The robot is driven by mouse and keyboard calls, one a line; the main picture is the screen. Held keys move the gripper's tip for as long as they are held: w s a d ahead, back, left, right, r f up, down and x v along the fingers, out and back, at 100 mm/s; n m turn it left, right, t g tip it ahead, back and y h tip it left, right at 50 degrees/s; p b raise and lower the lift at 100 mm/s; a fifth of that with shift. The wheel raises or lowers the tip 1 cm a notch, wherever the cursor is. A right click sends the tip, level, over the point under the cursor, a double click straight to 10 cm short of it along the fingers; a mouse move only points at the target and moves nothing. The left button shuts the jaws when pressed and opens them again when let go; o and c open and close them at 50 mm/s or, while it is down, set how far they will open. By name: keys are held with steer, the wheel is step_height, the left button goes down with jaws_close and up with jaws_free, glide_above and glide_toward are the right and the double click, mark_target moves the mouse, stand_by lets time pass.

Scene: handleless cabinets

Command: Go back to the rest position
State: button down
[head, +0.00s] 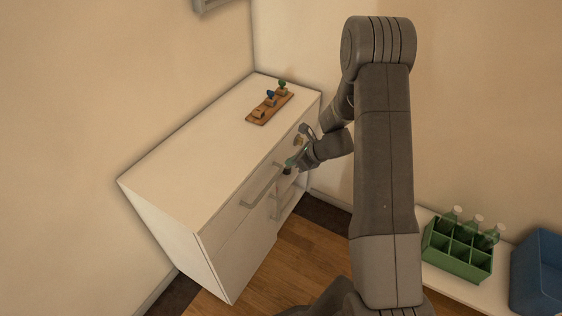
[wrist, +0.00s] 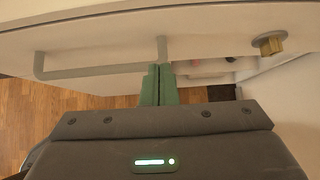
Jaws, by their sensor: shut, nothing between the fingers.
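My gripper (head: 289,165) is at the front of the white cabinet (head: 190,145), close to the right end of a long bar handle (head: 262,186). In the wrist view its green fingers (wrist: 159,84) are together with nothing between them. The bar handle (wrist: 95,71) lies just beyond and left of the fingertips in that view. Whether the fingertips touch the handle or the front cannot be told. A brass-coloured knob (wrist: 269,44) is on the front to the right.
A wooden board (head: 262,115) with small blocks and coloured knobs lies on the cabinet top. An open compartment (wrist: 210,66) shows below the front. At the lower right a green bottle crate (head: 456,258) and a blue bin (head: 540,275) stand on a white surface. Wooden floor (head: 300,255) is clear.

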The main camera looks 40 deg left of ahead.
steer(key=v, duration=0.8)
steer(key=shift+r, duration=0.4)
steer(key=shift+d, duration=0.1)
glide_toward(273, 160)
step_height(273, 160, down, 3)
steer(key=a, duration=0.2)
steer(key=s+a+p, duration=0.1)
steer(key=shift+a+f, duration=0.1)
steer(key=shift+f, duration=0.15)
steer(key=shift+a, duration=0.5)
steer(key=shift+d, duration=0.1)
